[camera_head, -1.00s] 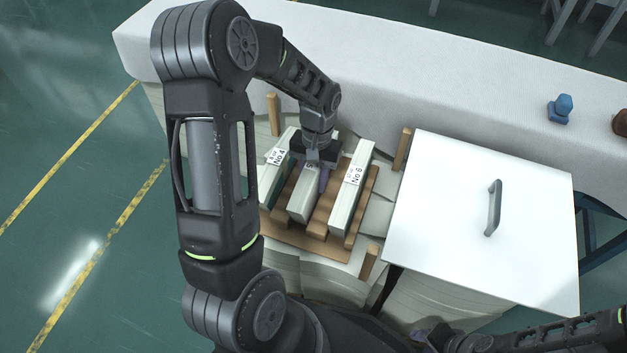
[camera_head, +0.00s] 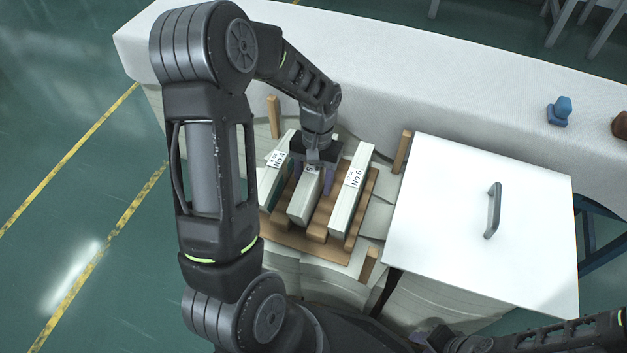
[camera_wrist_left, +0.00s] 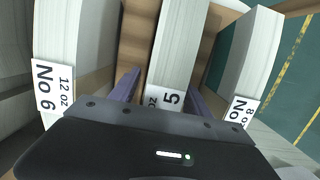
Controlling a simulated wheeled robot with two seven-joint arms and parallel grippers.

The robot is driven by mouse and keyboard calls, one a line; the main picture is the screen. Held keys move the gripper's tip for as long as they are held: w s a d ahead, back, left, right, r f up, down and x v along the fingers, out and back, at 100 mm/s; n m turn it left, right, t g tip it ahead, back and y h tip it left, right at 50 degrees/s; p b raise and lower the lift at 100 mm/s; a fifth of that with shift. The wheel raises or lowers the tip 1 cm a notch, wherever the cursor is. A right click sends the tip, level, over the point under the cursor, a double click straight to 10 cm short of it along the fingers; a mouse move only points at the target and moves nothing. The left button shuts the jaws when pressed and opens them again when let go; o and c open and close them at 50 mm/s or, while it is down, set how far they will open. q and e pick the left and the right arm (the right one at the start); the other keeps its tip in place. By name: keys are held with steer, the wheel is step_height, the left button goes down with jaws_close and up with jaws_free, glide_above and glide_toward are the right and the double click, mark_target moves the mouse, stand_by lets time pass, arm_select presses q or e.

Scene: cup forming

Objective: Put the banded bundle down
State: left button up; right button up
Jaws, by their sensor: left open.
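The middle bundle (camera_head: 304,206), a long pale stack labelled No 5, lies on the wooden slats of a tray (camera_head: 282,240) between two similar bundles. In the left wrist view the No 5 bundle (camera_wrist_left: 178,45) runs between my purple fingertips. My left gripper (camera_head: 313,168) is open, with one finger at each side of the bundle's far end; small gaps show beside it. No band can be made out, and my gripper body hides part of the label. My right gripper (camera_head: 424,337) is partly seen at the bottom edge, its jaws unclear.
The No 6 bundle (camera_head: 352,196) lies close on the right and the No 4 bundle (camera_head: 270,182) on the left. Wooden posts (camera_head: 402,150) stand around the tray. A white lidded box top (camera_head: 440,215) with a handle is right of it. A blue object (camera_head: 560,110) stands on the back table.

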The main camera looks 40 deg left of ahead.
arm_select(q)
steer(key=r+p, duration=0.1)
steer(key=r, duration=0.2)
steer(key=w+r+p, duration=0.1)
steer(key=r, duration=0.3)
steer(key=r+p, duration=0.1)
steer(key=r, duration=0.3)
steer(key=shift+w+a+r, duration=0.15)
steer(key=shift+w+a, duration=0.1)
steer(key=shift+w, duration=0.1)
